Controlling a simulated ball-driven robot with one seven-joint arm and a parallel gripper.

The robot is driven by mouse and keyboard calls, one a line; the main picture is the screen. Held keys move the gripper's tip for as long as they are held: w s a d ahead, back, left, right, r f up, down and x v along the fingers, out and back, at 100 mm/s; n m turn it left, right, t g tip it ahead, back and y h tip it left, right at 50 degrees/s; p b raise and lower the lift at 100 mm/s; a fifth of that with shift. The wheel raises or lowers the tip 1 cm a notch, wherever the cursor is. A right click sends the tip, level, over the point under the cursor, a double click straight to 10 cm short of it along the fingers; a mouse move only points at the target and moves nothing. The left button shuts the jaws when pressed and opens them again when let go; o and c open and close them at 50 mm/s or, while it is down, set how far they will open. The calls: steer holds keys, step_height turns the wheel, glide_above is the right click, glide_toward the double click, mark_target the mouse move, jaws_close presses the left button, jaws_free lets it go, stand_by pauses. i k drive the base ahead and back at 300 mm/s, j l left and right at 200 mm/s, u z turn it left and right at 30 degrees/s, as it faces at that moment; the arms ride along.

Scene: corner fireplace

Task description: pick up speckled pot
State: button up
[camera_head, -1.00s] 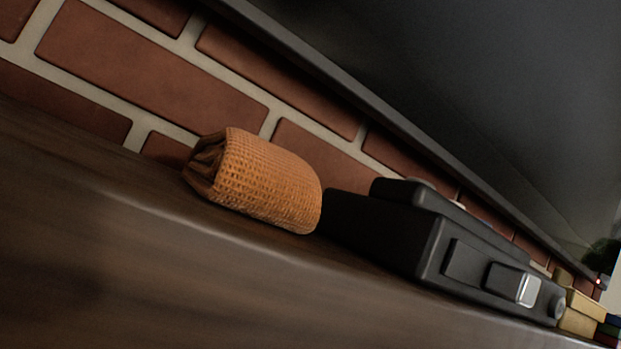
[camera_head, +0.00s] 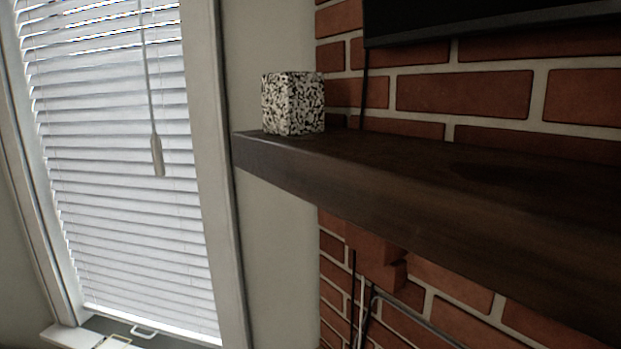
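The speckled pot (camera_head: 293,103) is a squarish black-and-white pot. It stands upright on the left end of the dark wooden mantel shelf (camera_head: 420,195), near the shelf's corner. It is some way off from the camera, and nothing covers it. My gripper does not show in the view.
A red brick wall (camera_head: 465,95) rises behind the shelf, with the dark bottom edge of a screen (camera_head: 480,22) above. A window with white blinds (camera_head: 115,160) and a hanging wand (camera_head: 157,155) is at left. The shelf right of the pot is bare.

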mark_target(293, 102)
steer(key=z, duration=0.25)
steer(key=i+j+z, duration=0.15)
steer(key=j+z, duration=0.3)
steer(key=j, duration=0.2)
steer(key=i+j+z, duration=0.1)
steer(key=j+z, duration=0.35)
steer(key=j, duration=0.2)
